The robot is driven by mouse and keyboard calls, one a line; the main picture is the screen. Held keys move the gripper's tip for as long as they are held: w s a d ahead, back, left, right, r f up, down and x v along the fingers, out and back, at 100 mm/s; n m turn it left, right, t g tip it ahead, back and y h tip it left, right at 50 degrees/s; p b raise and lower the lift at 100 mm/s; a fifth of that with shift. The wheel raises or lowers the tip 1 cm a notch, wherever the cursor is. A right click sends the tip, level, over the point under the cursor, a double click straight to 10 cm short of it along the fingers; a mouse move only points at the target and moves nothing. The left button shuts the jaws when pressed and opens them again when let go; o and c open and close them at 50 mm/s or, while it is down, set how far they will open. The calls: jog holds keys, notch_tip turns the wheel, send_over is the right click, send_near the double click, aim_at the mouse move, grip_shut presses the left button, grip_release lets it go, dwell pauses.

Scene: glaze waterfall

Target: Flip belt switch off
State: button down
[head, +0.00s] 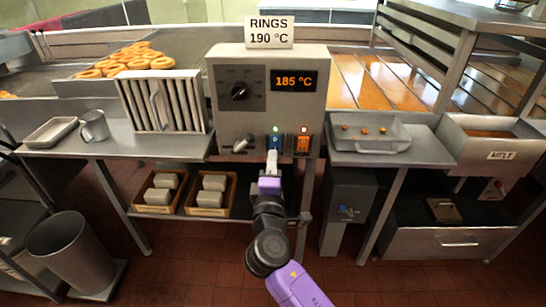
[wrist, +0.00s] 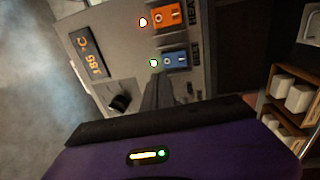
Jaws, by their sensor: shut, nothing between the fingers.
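The control panel (head: 230,118) carries a blue rocker switch (head: 274,142) with a lit green lamp above it and an orange rocker switch (head: 302,145) with a lit reddish-white lamp. In the wrist view the blue switch (wrist: 175,61) lies just beyond my fingertips, and the orange switch (wrist: 166,19) is further up, labelled HEAT. The label beside the blue switch is only partly readable. My gripper (head: 271,158) is shut and empty, just below and in front of the blue switch. It also shows in the wrist view (wrist: 158,85). I cannot tell whether it touches the switch.
A dial (head: 239,92) and a 185 °C display (head: 293,81) sit above the switches. A lever (head: 243,144) is left of the blue switch. A mug (head: 94,126) and tray (head: 51,132) stand on the left table, a shallow tray (head: 370,146) on the right one.

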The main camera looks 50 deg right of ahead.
jog(key=v, duration=0.7)
jog(key=shift+r+b, duration=0.35)
jog(key=shift+r, duration=0.45)
